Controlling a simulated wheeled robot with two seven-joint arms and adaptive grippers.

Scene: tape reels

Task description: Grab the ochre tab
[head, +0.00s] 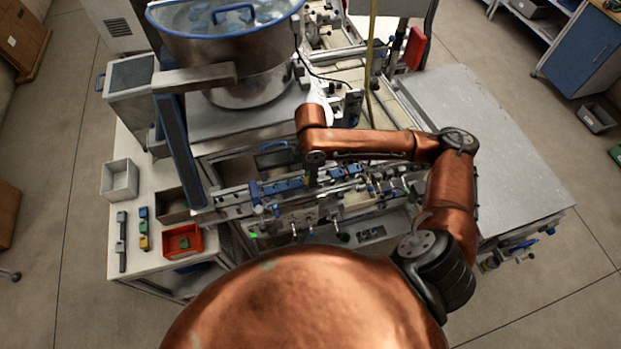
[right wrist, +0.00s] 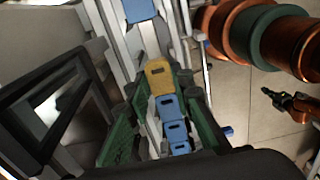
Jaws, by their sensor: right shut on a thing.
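A large steel pot with a blue rim (head: 225,22) stands behind the rail. On the white table at left are a grey bin (head: 119,179), a red bin (head: 183,242) and several small coloured blocks (head: 144,242). A bare grey tabletop (head: 500,150) lies at right.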

